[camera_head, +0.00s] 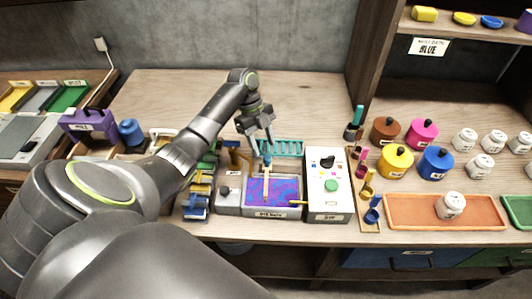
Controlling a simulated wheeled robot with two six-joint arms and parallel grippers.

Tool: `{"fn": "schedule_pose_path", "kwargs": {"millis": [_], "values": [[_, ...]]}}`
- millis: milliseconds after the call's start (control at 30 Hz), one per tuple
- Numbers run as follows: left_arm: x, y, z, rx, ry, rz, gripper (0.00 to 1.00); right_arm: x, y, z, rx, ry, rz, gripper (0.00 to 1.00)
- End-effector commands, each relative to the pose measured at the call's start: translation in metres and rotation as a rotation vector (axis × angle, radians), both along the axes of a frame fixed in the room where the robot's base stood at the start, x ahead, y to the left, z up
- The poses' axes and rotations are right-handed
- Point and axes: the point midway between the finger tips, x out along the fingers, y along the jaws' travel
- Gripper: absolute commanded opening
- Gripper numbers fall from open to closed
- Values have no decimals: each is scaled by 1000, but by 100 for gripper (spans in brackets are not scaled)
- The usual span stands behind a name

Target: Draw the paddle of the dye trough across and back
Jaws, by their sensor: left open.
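The dye trough (283,211) is a grey box filled with mottled purple and blue dye, at the middle front of the bench. A thin tan stick with a blue upper part, likely the paddle (266,183), stands near upright at the trough's left part. My left gripper (262,151) comes in from the upper left and points down, open, at the top of this stick. I cannot tell whether the stick's top is between the fingers or just below them. My right gripper is not in view.
A white control box (329,187) with a green button stands right of the trough. A teal rack (282,148) lies behind it. A grey unit (230,194) stands close on the left. Coloured pots, scoops and an orange tray (397,211) fill the right. The back of the bench is clear.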

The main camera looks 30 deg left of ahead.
Motion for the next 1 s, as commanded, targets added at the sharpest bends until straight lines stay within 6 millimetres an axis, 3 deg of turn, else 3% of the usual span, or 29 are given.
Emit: {"fn": "schedule_pose_path", "kwargs": {"millis": [300,633,1000], "values": [[-4,-15,-37,1,2,0,47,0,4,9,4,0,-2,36],[-4,-16,-41,1,1,0,47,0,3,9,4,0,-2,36],[-4,-16,-40,1,1,0,0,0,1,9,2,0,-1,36]]}}
